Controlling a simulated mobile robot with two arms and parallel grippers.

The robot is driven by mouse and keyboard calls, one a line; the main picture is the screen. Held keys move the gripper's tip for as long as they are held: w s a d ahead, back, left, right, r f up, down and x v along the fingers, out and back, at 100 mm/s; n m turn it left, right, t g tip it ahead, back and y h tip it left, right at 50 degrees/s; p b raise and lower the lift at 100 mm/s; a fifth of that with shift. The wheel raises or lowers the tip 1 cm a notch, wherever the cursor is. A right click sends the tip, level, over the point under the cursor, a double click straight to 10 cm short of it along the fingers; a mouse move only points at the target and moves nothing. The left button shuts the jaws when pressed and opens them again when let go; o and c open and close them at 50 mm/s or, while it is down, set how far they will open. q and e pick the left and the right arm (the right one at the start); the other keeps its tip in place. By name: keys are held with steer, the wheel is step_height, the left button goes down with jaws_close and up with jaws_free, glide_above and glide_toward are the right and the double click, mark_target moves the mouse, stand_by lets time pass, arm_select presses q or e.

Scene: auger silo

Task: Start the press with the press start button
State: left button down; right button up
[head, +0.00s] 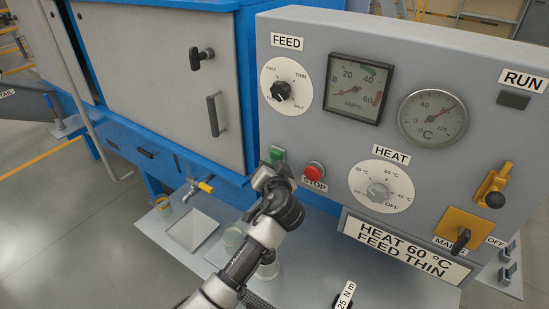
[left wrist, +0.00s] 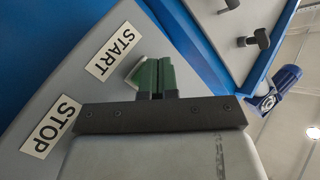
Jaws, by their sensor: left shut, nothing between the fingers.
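The grey control panel (head: 320,140) carries the green start button (head: 277,154), mostly hidden behind my left gripper (head: 272,174). The red stop button (head: 315,170) is just to its right, above the STOP label. In the left wrist view my left gripper (left wrist: 156,78) is shut and empty, its green fingertips together over the start button's spot. Only a pale edge of the button (left wrist: 131,72) shows beside them, near the START label (left wrist: 114,50). I cannot tell whether the fingertips touch the button. My right gripper is not in view.
The panel also holds the FEED knob (head: 281,91), HEAT knob (head: 377,192), two gauges, a dark RUN lamp (head: 513,100) and a MAINS switch (head: 461,240). A tap (head: 200,186) and a metal tray (head: 192,231) are lower left. A blue-framed cabinet stands left.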

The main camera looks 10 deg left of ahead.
arm_select(q)
steer(key=shift+w+d+b, duration=0.2)
steer(key=shift+w+b, duration=0.15)
steer(key=shift+w, duration=0.1)
stand_by(0.5)
steer(key=shift+s, duration=0.1)
stand_by(0.4)
steer(key=shift+s+a+p, duration=0.3)
steer(key=shift+s+p, duration=0.05)
steer(key=shift+s, duration=0.4)
steer(key=s, duration=0.1)
steer(key=s+a+p, duration=0.1)
steer(key=s, duration=0.2)
steer(key=shift+s+a+p, duration=0.3)
steer(key=shift+s+a, duration=0.05)
steer(key=shift+a, duration=0.05)
